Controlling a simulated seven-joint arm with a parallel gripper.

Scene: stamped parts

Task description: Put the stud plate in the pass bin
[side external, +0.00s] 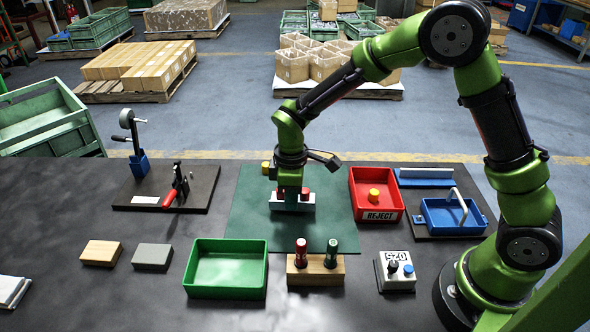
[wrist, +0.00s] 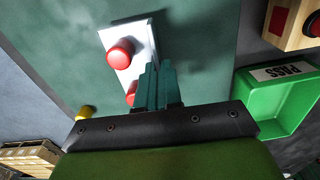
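The stud plate (side external: 292,204) is a white block with red round studs, over the dark green mat. In the wrist view the plate (wrist: 122,50) shows one stud clearly and another partly behind my fingers. My gripper (side external: 291,199) points down at the plate's middle, between the studs. In the wrist view its teal fingers (wrist: 157,66) are close together and overlap the plate; whether they grip it is hidden. I cannot tell if the plate touches the mat. The green pass bin (side external: 226,291) is empty at the front; its PASS label (wrist: 281,72) shows in the wrist view.
A red REJECT bin (side external: 379,215) holding a yellow part stands right of the mat (side external: 245,222). A yellow piece (side external: 266,168) is at the mat's back left. A wooden stand (side external: 316,272) with red and green stamps and a counter box (side external: 395,275) are right of the pass bin.

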